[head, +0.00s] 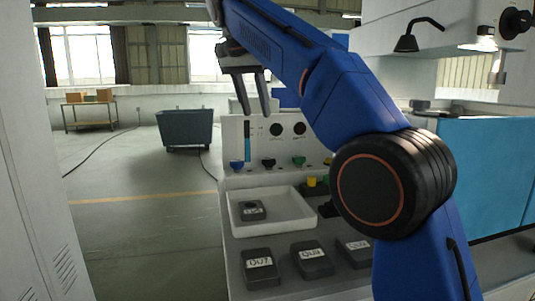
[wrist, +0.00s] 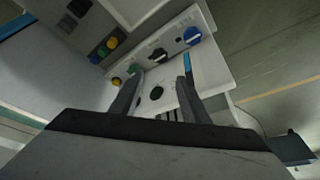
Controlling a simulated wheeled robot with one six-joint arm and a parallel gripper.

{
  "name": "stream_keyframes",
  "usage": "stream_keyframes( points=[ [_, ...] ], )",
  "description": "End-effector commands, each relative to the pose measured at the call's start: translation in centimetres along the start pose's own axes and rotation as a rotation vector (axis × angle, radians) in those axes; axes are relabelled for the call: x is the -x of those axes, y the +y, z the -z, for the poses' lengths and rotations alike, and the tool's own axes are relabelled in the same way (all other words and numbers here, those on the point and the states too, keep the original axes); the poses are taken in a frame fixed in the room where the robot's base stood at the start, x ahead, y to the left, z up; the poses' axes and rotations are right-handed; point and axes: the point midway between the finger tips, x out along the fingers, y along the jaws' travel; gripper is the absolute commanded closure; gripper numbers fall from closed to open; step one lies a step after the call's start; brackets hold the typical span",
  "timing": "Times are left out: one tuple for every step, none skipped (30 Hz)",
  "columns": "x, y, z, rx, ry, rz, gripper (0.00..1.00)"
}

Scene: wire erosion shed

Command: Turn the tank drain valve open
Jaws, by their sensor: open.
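A pale valve panel (head: 283,147) stands upright at the back of a bench. Along its lower part sit a blue handle (head: 237,165), a black handle (head: 268,163) and a green handle (head: 299,161). I cannot tell by any readable label which is the tank drain valve. In the wrist view the blue handle (wrist: 192,36), black handle (wrist: 157,55) and green handle (wrist: 133,69) show beyond the fingers. My gripper (head: 256,113) is open and empty, pointing down near the panel's top edge, apart from the handles. It also shows in the wrist view (wrist: 157,92).
A white tray (head: 238,220) on the bench holds a dark block (head: 251,210). Several labelled dark blocks, including one at the front left (head: 260,268), lie before it. A dark bin (head: 185,130) stands on the open floor behind. A blue-sided machine (head: 485,170) is at right.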

Motion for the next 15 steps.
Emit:
stream_keyframes(
  points=[
    [-0.6, 0.1, 0.0, 0.000, -0.001, -0.003, 0.58],
    [-0.9, 0.1, 0.0, 0.000, -0.001, -0.003, 0.58],
    [-1.4, 0.1, 0.0, -0.001, -0.001, -0.004, 0.58],
    [-1.8, 0.1, 0.0, -0.001, -0.001, -0.003, 0.58],
    [-2.1, 0.2, 0.0, -0.001, -0.001, -0.003, 0.58],
    [-2.8, 0.1, 0.0, -0.001, -0.001, -0.004, 0.58],
    [-3.2, 0.1, 0.0, 0.000, -0.001, -0.003, 0.58],
    [-3.7, 0.1, 0.0, 0.000, -0.001, -0.004, 0.58],
    [-4.3, 0.1, 0.0, 0.001, -0.001, -0.003, 0.58],
    [-4.7, 0.1, -0.1, 0.000, -0.001, -0.003, 0.58],
    [-5.2, 0.2, -0.1, 0.000, -0.002, -0.003, 0.58],
    [-6.0, 0.1, 0.0, 0.000, -0.002, -0.003, 0.58],
    [-6.5, 0.1, 0.0, 0.000, -0.002, -0.003, 0.58],
    [-7.1, 0.1, 0.0, -0.001, -0.002, -0.003, 0.58],
    [-7.8, 0.1, 0.0, -0.001, -0.002, -0.004, 0.58]
  ],
)
